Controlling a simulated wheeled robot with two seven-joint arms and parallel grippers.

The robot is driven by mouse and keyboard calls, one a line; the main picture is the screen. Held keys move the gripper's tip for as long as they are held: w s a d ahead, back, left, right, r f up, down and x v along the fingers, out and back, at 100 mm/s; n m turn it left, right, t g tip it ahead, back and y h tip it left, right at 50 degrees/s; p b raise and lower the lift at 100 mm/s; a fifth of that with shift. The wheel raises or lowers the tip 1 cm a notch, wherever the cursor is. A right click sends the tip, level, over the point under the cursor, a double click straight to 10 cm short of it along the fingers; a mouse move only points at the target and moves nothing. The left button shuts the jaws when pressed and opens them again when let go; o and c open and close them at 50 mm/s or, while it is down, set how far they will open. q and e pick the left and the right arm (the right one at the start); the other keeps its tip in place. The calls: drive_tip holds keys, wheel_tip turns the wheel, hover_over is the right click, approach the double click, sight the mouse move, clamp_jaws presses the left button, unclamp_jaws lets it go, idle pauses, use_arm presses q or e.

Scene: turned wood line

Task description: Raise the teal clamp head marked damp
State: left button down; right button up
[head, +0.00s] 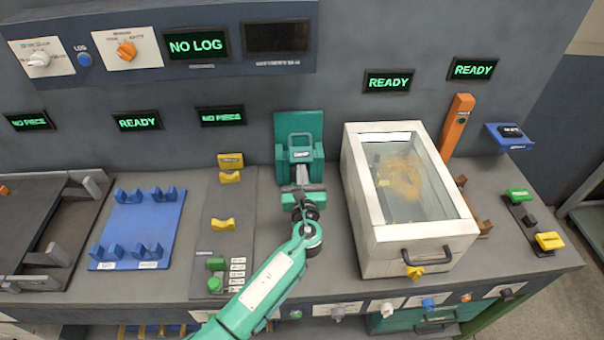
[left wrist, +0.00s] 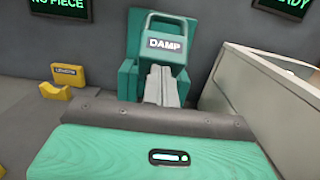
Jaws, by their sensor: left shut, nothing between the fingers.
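The teal clamp head (head: 300,154) stands at the back of the bench, in front of a teal upright panel (head: 298,121). In the left wrist view the fingers (left wrist: 161,72) are just below the label, in front of the clamp's face. I cannot tell whether they touch it. My right gripper is not in view.
A white glass-topped box (head: 362,195) stands close on the right. On the left are a yellow cradle (head: 222,224), a green button (head: 214,284) and a blue rack (head: 139,228). Display screens line the wall; the one reading NO LOG (head: 195,44) is above left.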

sight(301, 152)
use_arm(q)
drive_tip(key=shift+w+r+p, duration=0.25)
drive_tip(key=shift+r+p, duration=0.05)
drive_tip(key=shift+r, duration=0.2)
drive_tip(key=shift+w+r+p, duration=0.2)
drive_tip(key=shift+r+p, duration=0.05)
drive_tip(key=shift+r, duration=0.2)
drive_tip(key=shift+w+r+p, duration=0.4)
drive_tip(key=shift+w+r, duration=0.35)
drive_tip(key=shift+r, duration=0.2)
drive_tip(key=shift+w+r, duration=0.85)
drive_tip(key=shift+w, duration=0.2)
drive_tip(key=shift+w+r, duration=0.1)
drive_tip(key=shift+r, duration=0.2)
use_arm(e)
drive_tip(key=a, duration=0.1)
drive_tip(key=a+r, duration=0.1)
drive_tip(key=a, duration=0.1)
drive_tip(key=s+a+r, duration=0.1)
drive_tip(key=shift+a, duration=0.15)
